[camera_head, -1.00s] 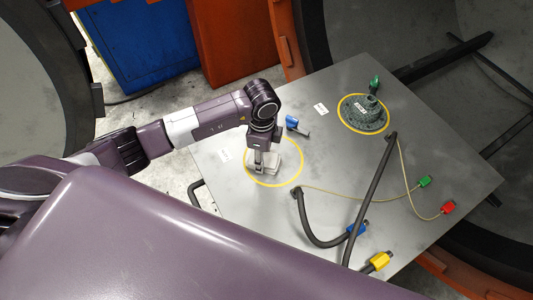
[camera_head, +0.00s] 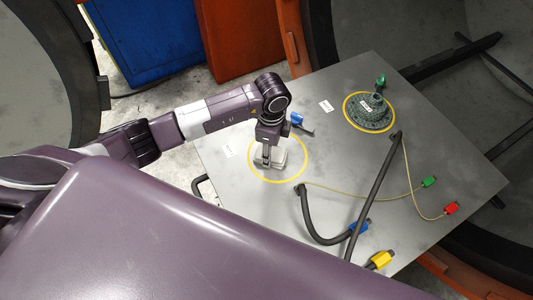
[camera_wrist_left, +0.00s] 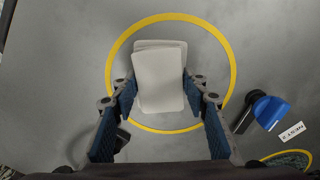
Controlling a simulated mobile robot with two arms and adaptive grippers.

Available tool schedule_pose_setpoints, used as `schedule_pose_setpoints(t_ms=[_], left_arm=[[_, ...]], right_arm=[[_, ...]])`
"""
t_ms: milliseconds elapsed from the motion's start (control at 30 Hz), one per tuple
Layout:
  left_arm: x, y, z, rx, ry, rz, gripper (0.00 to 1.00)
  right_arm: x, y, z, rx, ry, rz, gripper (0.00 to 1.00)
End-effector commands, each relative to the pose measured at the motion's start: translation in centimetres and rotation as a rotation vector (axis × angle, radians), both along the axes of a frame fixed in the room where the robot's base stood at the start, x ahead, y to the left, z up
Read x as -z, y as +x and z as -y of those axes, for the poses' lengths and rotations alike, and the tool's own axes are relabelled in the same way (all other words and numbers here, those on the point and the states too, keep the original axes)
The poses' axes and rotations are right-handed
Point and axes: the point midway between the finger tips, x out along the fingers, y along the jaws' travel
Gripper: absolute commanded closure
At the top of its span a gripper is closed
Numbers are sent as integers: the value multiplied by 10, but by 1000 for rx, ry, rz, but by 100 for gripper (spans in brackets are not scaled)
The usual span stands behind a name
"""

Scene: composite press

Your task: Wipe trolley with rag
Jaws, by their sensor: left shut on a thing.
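The rag, a pale grey-white folded cloth (camera_head: 280,158), lies on the grey trolley top (camera_head: 335,165) inside a yellow ring. My left gripper (camera_head: 267,159) is over it, pointing down, and is shut on it. In the left wrist view the rag (camera_wrist_left: 158,75) appears as a rounded rectangle of stacked layers, between the two fingers of my left gripper (camera_wrist_left: 160,88). The yellow ring (camera_wrist_left: 232,75) surrounds the rag there. The trolley surface under the rag is hidden. My right gripper is not in view.
A blue-handled part (camera_head: 298,120) lies just right of the ring. A dark green round fitting (camera_head: 368,113) stands in a second ring. Black hoses (camera_head: 372,193), a thin cable, and green, red (camera_head: 451,208) and yellow (camera_head: 380,260) connectors cover the right side.

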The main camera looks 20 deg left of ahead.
Motion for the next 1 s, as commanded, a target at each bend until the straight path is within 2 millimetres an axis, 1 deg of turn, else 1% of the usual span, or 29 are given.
schedule_pose_setpoints(t_ms=[133,367,667,900,1000], left_arm=[[3,10,8,0,-1,1,86],[2,17,14,1,-1,0,86],[1,33,27,2,-2,2,86],[2,30,31,2,-1,-1,86],[1,27,29,1,0,-2,86]], right_arm=[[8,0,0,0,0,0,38],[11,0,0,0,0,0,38],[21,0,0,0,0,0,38],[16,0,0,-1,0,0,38],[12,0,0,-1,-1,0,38]])
